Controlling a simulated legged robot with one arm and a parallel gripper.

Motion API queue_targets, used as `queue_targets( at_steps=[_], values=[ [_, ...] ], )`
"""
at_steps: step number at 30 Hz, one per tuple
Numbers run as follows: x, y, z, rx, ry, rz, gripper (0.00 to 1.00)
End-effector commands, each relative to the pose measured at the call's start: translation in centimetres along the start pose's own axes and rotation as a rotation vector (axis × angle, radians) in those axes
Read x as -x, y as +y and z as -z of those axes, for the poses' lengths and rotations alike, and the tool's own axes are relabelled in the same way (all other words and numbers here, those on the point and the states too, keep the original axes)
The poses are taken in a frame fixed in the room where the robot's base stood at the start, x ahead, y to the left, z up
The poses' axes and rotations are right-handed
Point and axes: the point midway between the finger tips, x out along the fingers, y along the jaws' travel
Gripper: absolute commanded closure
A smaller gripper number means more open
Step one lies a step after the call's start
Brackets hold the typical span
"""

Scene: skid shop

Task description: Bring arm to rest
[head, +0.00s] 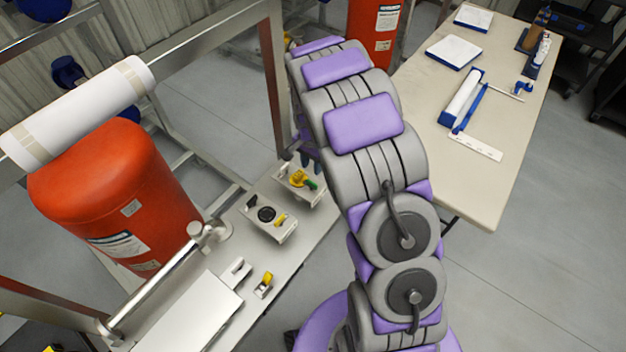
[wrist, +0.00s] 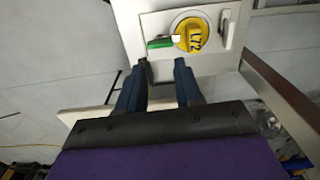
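My purple and grey arm reaches up and away from my body through the middle of the head view, bending down at its far end. My gripper (wrist: 162,64) has two dark blue fingers standing apart with nothing between them. In the wrist view its tips lie just in front of a pale box with a yellow round tag (wrist: 190,35) marked L72 and a green handle (wrist: 160,43). I cannot tell whether a fingertip touches the box. In the head view the arm hides most of the gripper; the yellow and green fitting (head: 302,181) shows just below it.
A pale bench (head: 318,232) left of my arm carries the fittings. A red tank (head: 120,200) and metal frame rails stand at the left. A beige table (head: 425,105) with folders and tools stands at the right. Open grey floor (head: 540,260) lies at the lower right.

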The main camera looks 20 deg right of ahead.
Motion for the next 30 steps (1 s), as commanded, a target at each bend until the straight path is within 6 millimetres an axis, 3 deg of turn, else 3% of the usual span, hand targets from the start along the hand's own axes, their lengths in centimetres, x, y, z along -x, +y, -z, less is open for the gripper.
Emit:
queue_targets(
  at_steps=[19, 23, 30],
  values=[
    [0.6, 0.3, -0.2, -0.023, 0.001, -0.002, 0.65],
    [2.4, 1.6, -1.2, 0.021, -0.002, -0.012, 0.65],
    [7.7, 5.8, -4.8, 0.168, -0.014, -0.031, 0.65]
  ],
)
